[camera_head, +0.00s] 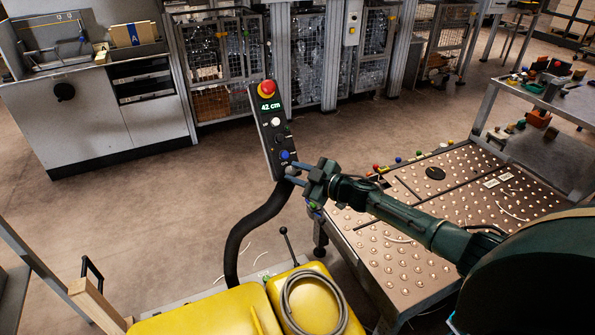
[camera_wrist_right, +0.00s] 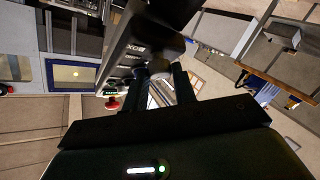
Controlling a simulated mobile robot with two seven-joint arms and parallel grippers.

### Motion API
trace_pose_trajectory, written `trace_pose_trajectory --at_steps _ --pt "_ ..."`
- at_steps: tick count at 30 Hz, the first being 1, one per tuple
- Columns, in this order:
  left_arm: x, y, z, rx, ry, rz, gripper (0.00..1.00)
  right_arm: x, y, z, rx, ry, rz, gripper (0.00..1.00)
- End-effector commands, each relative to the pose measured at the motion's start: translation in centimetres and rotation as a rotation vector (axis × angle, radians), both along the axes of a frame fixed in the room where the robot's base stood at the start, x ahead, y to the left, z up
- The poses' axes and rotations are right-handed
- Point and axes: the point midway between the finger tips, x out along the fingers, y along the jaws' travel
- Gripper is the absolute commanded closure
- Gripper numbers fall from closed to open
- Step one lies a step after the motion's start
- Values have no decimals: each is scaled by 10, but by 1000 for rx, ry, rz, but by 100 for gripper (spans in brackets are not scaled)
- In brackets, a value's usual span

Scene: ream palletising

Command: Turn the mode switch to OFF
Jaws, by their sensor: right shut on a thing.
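The control panel (camera_head: 272,130) is a dark upright box on a thick black bent stalk. It carries a red emergency button (camera_head: 268,88), a green "42 cm" display, a white button, a dark control and a blue button (camera_head: 285,155). My right gripper (camera_head: 292,172) is at the panel's lower end, just below the blue button, and is shut on what appears to be the mode switch knob. The fingers cover the knob, so its setting cannot be read. In the right wrist view the fingers (camera_wrist_right: 168,86) reach to the panel face (camera_wrist_right: 138,52). My left gripper is not in view.
A yellow machine body (camera_head: 205,312) with a coiled grey hose and a black lever stands below the panel. A ball-studded table (camera_head: 400,265) lies under my right arm. Wire cages (camera_head: 215,60) and a grey cabinet (camera_head: 95,115) stand behind. Open floor lies left of the panel.

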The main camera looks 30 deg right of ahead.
Motion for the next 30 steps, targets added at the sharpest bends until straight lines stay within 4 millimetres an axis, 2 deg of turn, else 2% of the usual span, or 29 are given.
trace_pose_trajectory --at_steps 13,14,21,30 --pt "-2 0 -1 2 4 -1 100 0 0 -1 -11 1 6 96" --pt "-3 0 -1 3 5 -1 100 0 0 -1 -11 1 6 71" --pt "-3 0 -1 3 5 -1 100 0 0 0 -8 1 6 51" --pt "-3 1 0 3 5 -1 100 -3 -2 0 -7 1 5 51"
